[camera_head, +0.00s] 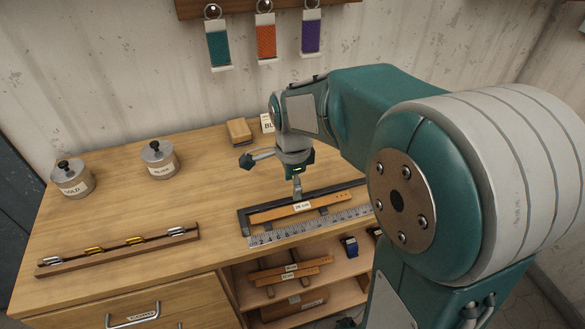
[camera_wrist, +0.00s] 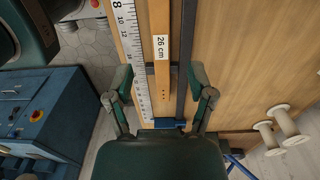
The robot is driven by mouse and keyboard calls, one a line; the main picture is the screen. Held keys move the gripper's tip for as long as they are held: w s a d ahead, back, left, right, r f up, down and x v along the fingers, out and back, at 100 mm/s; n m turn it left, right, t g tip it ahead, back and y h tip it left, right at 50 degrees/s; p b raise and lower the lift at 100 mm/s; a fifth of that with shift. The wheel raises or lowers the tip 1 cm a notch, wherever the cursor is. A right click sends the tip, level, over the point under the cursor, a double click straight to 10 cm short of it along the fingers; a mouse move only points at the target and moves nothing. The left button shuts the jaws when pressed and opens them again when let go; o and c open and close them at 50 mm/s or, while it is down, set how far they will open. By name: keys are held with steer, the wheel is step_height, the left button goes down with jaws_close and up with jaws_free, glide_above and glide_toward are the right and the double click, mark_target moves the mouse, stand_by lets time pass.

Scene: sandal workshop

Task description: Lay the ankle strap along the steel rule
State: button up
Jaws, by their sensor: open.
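The tan ankle strap (camera_head: 275,213), labelled 26 cm, lies on dark cross supports on the bench, roughly parallel to the steel rule (camera_head: 310,226). In the wrist view the strap (camera_wrist: 160,83) shows small holes at its near end. The rule (camera_wrist: 131,40) runs just to its left, and a dark bar (camera_wrist: 187,60) runs to its right with a narrow gap. My gripper (camera_head: 297,194) is above the strap near its label. In the wrist view my open gripper (camera_wrist: 161,78) has one finger on each side of the strap. Whether the fingers touch anything cannot be told.
Two lidded tins (camera_head: 158,160) (camera_head: 73,179) stand at the left. A wooden rack (camera_head: 118,250) with metal pieces lies at the front left. A small wooden block (camera_head: 239,131) is at the back. More straps (camera_head: 290,270) are on the shelf below. The middle-left benchtop is clear.

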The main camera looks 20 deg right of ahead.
step_height(320, 180, up, 5)
steer(key=s+r+n+t, duration=0.4)
steer(key=s+n+t, duration=0.1)
steer(key=s+n, duration=1.1)
steer(key=shift+n+t, duration=0.3)
steer(key=shift+n, duration=0.7)
steer(key=shift+r, duration=0.1)
